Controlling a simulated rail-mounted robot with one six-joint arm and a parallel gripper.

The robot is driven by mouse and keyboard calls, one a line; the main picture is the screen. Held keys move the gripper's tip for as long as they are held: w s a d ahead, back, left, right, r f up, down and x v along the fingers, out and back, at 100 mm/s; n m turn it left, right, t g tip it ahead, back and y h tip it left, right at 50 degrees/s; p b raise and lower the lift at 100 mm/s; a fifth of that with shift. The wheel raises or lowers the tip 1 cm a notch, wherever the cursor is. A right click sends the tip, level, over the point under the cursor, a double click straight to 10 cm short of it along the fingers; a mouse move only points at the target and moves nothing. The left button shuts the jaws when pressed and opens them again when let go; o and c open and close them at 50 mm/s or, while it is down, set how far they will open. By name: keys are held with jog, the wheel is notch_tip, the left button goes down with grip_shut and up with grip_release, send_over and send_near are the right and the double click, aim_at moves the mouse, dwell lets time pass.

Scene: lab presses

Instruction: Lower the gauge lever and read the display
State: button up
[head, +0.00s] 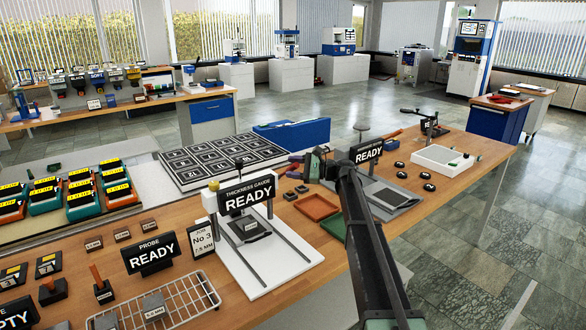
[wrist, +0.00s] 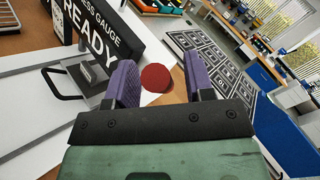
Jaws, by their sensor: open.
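The thickness gauge stands on a white base (head: 270,262) in the head view, and its black display (head: 248,195) reads "THICKNESS GAUGE READY". A small dark block (head: 250,226) sits on the base below the display. The display (wrist: 92,30) shows partly there.
A "No 3, 7.5 MM" card (head: 201,240) and a "PROBE READY" display (head: 151,252) stand left of the gauge. Reddish (head: 316,206) and green trays lie right of it. A second "READY" display (head: 367,151) stands behind my arm. A black numbered grid board (head: 205,163) lies behind.

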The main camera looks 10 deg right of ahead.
jog(key=shift+c, duration=0.5)
grip_shut()
jog(key=shift+f, duration=0.1)
